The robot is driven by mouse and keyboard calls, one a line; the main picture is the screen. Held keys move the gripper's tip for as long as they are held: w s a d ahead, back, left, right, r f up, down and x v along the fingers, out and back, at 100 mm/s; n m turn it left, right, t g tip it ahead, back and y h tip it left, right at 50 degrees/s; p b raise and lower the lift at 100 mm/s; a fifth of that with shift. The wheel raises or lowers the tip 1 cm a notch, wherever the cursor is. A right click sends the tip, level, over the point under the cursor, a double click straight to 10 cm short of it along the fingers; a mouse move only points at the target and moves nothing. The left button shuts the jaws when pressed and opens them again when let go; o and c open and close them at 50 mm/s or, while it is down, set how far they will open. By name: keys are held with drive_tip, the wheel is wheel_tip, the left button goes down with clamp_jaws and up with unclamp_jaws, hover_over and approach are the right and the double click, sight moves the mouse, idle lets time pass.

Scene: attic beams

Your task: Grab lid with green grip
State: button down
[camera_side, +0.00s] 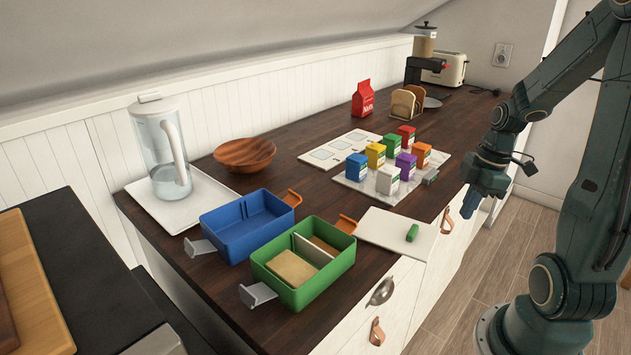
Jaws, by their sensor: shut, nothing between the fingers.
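A flat white lid (385,232) with a green grip (412,233) lies on the dark wooden counter near its front edge, to the right of the green box. The green box (340,262) is open and holds a tan block and a white divider. My gripper (468,211) points down in front of the counter edge, to the right of the lid and apart from it. It is shut and empty.
An open blue box (232,236) stands behind the green one. Several small coloured cartons (389,180) stand on a white tray behind the lid. A wooden bowl (244,154) and a glass pitcher (162,150) are farther left. A red bag (362,99) and a toaster (446,70) are at the back.

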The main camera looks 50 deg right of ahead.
drive_tip(key=shift+s+d, duration=0.2)
drive_tip(key=shift+s, duration=0.05)
drive_tip(key=c, duration=1.6)
unclamp_jaws()
drive_tip(key=w+a+r, duration=0.1)
drive_tip(key=w, duration=0.1)
drive_tip(key=w+a+r+n, duration=0.1)
drive_tip(key=w+a, duration=0.1)
drive_tip(key=w+a+r+n, duration=0.1)
drive_tip(key=w+a, duration=0.1)
drive_tip(key=shift+w, duration=0.4)
drive_tip(key=w+a+r+n, duration=0.2)
drive_tip(key=a+r, duration=0.1)
drive_tip(key=a, duration=0.5)
drive_tip(key=w+a+r+n+g, duration=0.1)
drive_tip(key=w+a+r+n, duration=0.1)
drive_tip(key=a, duration=0.6)
drive_tip(key=w+a+r+n, duration=0.2)
drive_tip(key=a+r, duration=0.3)
drive_tip(key=a, duration=0.3)
drive_tip(key=shift+w+a+n, duration=0.1)
drive_tip(key=shift+w+n, duration=0.3)
drive_tip(key=shift+w, duration=0.15)
drive_tip(key=shift+f, duration=0.15)
